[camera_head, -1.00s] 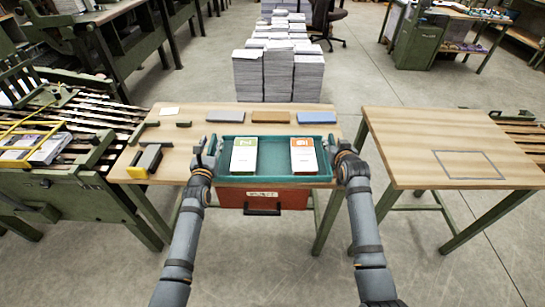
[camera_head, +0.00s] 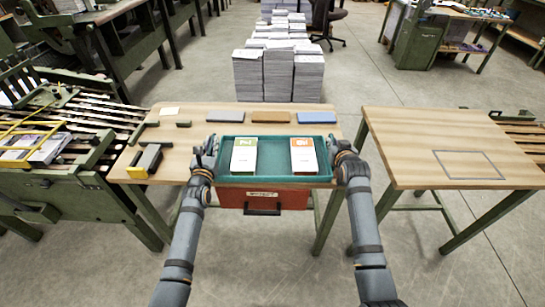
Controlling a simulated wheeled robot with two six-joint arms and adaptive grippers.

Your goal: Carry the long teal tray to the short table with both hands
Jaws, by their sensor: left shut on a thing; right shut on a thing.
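The long teal tray (camera_head: 272,160) is at the front edge of the wooden table straight ahead. It holds a green-and-white booklet stack (camera_head: 244,155) on the left and an orange-and-white one (camera_head: 304,155) on the right. My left gripper (camera_head: 212,150) is shut on the tray's left end. My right gripper (camera_head: 334,150) is shut on its right end. The fingertips are small and partly hidden by my wrists. The short table (camera_head: 420,130) stands to the right, with a grey outlined rectangle (camera_head: 468,164) on its top.
Blue, brown and grey blocks (camera_head: 270,116) lie behind the tray. A yellow-and-dark tool (camera_head: 146,160) is left of it. A red drawer box (camera_head: 262,197) hangs under the table edge. A floor gap separates the tables. Paper stacks (camera_head: 278,75) stand behind.

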